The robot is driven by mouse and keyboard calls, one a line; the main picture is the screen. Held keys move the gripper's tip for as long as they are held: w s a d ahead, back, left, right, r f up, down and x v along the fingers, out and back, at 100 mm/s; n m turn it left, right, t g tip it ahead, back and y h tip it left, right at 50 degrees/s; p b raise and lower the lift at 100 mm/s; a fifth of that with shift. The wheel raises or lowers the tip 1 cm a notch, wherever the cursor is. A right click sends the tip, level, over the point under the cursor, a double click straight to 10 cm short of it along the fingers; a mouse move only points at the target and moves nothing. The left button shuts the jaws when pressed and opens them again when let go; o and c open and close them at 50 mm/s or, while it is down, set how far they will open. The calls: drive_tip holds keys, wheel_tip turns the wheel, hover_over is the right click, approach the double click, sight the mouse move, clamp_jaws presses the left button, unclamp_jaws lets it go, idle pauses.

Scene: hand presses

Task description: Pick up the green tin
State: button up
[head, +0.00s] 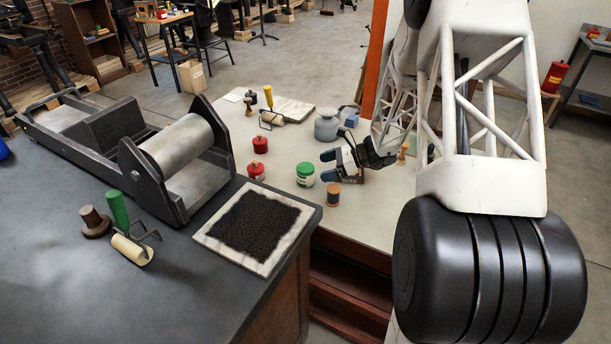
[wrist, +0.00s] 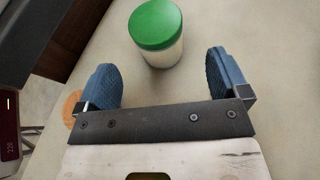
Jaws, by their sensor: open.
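The green tin (head: 305,174) has a green lid and a pale body with a label. It stands upright on the light table, near the edge of the dark bench. My gripper (head: 326,166) is open and empty, just to the right of the tin in the head view. In the wrist view the tin (wrist: 156,32) stands ahead of the two blue fingertips of my gripper (wrist: 166,76), roughly centred between them and apart from both.
A brown-topped spool (head: 333,194) stands close in front of my gripper. A grey jug (head: 326,125) stands behind. The dark bench (head: 190,290) with an inked slab (head: 258,228) borders the table.

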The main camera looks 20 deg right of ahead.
sight(305, 173)
drive_tip(key=shift+x, duration=1.2)
drive_tip(key=shift+a, duration=0.15)
drive_tip(key=shift+x, duration=2.5)
drive_tip(key=shift+s+f, duration=0.1)
drive_tip(key=shift+f, duration=0.1)
drive_tip(key=c, duration=1.1)
drive_tip(key=shift+r, duration=0.2)
drive_tip(key=shift+r, duration=4.85)
